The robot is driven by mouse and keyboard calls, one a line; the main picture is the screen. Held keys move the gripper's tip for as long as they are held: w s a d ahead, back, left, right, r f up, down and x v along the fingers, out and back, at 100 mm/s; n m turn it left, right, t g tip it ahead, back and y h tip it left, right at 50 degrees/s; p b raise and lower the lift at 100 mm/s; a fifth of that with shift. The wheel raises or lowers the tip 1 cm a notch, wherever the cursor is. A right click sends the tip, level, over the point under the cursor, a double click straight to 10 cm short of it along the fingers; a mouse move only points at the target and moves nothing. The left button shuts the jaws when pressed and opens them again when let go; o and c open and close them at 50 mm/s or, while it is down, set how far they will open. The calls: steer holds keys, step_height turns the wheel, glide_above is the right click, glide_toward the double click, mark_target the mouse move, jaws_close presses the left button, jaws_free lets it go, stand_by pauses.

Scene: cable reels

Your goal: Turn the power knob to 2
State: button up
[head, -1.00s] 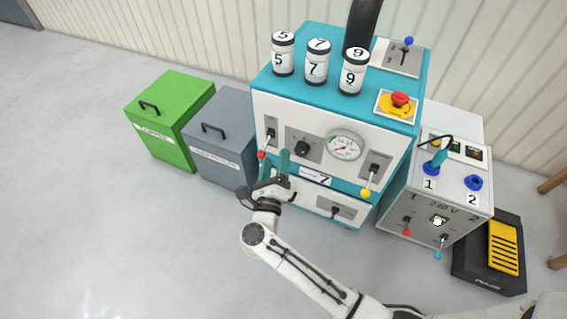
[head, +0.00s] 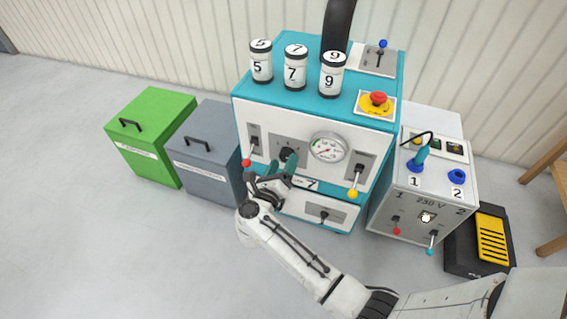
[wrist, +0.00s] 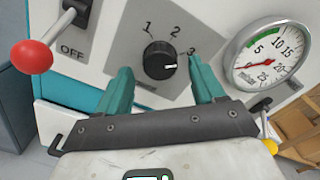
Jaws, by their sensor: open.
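The power knob (wrist: 160,60) is round and black, on a grey plate (wrist: 118,52) marked 1, 2 and 3 on the machine's white front. A small pale mark shows low on its right side, roughly toward the 3 side; the exact setting is hard to read. The knob also shows in the head view (head: 287,154). My gripper (head: 271,173) is open, its two teal fingers spread. In the wrist view the fingers stand left and right below the knob, apart from it, with nothing between them.
A red-ended lever (wrist: 32,56) by OFF is left of the knob. A gauge (wrist: 268,54) is to its right, with a yellow-ended lever (head: 353,194) beyond. A drawer (head: 318,211) lies below. Green (head: 150,150) and grey (head: 208,170) bins stand left.

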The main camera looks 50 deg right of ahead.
steer(key=shift+x, duration=0.8)
steer(key=shift+c, duration=0.3)
steer(key=c, duration=1)
steer(key=shift+r+n+p, duration=0.15)
steer(key=shift+n+p, duration=0.25)
steer(key=n+p, duration=0.2)
steer(key=shift+a+r+n+p, duration=0.1)
steer(key=shift+n+p, duration=0.3)
steer(key=n+p, duration=0.2)
steer(key=n, duration=0.1)
steer(key=shift+n+p, duration=1)
steer(key=shift+n, duration=0.6)
steer(key=shift+f, duration=0.2)
